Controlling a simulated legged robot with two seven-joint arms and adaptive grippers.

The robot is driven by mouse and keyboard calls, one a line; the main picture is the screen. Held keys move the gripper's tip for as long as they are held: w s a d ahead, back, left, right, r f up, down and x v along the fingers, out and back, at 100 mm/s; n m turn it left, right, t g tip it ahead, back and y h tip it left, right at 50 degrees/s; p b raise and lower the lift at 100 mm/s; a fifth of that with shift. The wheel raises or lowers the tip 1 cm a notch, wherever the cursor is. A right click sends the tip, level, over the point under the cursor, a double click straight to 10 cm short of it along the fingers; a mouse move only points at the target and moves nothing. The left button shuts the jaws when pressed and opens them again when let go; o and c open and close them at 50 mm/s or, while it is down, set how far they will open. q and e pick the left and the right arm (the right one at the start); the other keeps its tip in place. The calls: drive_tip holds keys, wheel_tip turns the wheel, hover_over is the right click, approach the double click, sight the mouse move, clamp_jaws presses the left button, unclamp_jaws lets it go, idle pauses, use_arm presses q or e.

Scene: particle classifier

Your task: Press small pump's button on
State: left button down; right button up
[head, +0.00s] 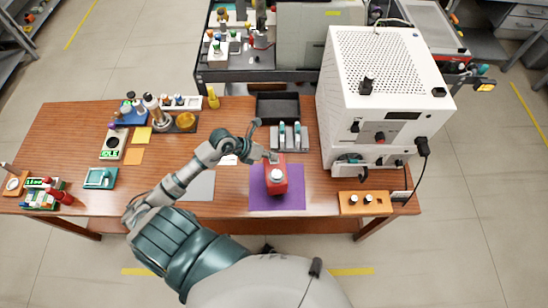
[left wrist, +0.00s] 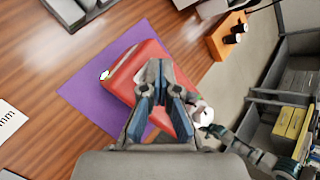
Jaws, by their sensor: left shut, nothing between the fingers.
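The small pump appears to be the red box (head: 275,187) lying on a purple mat (head: 292,201) near the table's front edge. It has a pale round part on its top in the head view. In the left wrist view the red box (left wrist: 133,74) lies under the fingers, with a small white part at its left corner and a white round part at its right end. My left gripper (head: 270,158) is shut and empty, over the box's far part; it also shows in the left wrist view (left wrist: 163,85). I cannot tell whether the fingertips touch the box. The button is not clear.
An orange block with black knobs (head: 364,202) sits to the right of the mat. A large white machine (head: 385,95) stands behind it. A grey rack with bottles (head: 290,137) and a black tray (head: 278,106) lie beyond the pump. A grey pad (head: 198,186) lies to the left.

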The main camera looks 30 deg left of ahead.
use_arm(q)
drive_tip(key=shift+r, duration=0.1)
drive_tip(key=shift+d+r+p, duration=0.1)
drive_tip(key=shift+r+p, duration=1.05)
drive_tip(key=shift+r, duration=0.1)
wheel_tip(320, 180, up, 5)
drive_tip(key=p, duration=0.4)
idle(0.6)
